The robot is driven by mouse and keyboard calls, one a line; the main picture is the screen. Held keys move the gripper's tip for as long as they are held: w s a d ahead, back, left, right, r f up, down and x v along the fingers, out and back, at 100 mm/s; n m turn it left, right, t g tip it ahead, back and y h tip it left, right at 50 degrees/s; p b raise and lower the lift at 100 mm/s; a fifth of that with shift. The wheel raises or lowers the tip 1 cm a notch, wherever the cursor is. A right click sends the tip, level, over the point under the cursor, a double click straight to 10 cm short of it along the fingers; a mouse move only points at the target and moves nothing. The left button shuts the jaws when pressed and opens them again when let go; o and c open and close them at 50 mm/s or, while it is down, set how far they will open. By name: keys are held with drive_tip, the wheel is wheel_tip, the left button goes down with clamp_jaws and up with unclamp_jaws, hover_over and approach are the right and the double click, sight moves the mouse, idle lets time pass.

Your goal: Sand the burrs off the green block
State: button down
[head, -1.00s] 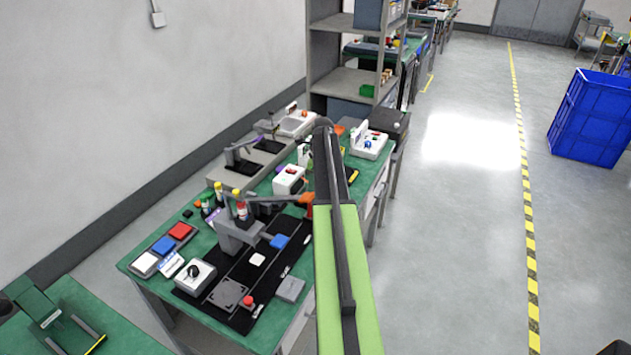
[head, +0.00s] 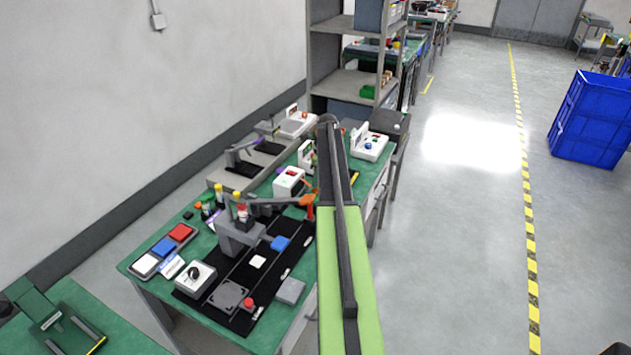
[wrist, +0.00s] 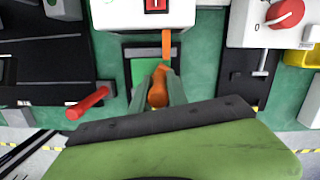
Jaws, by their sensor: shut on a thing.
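In the wrist view my gripper (wrist: 160,80) is shut on an orange tool (wrist: 157,92), holding it by its thick rounded handle. The tool's thin orange end (wrist: 166,45) points away, towards a white box. Just left of the tool, a bright green square face, which looks like the green block (wrist: 139,72), sits in a dark frame (wrist: 128,52) on the green bench. The fingers and tool cover part of it. I cannot tell whether the tool touches it, and burrs are too small to make out. In the head view my arm hides the gripper.
A white box with a red switch (wrist: 155,10) lies just beyond. A white unit with a red knob (wrist: 285,14) and a yellow object (wrist: 302,78) are at right. Bare green bench shows between.

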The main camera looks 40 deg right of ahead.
drive_tip(key=shift+s+a, duration=0.25)
drive_tip(key=shift+a, duration=0.4)
drive_tip(key=shift+s+a, duration=0.2)
drive_tip(key=shift+a, duration=0.45)
drive_tip(key=shift+s+a, duration=0.25)
drive_tip(key=shift+a, duration=0.4)
wheel_tip(320, 180, up, 6)
drive_tip(key=p, duration=0.6)
wheel_tip(320, 180, up, 3)
drive_tip(key=p, duration=0.3)
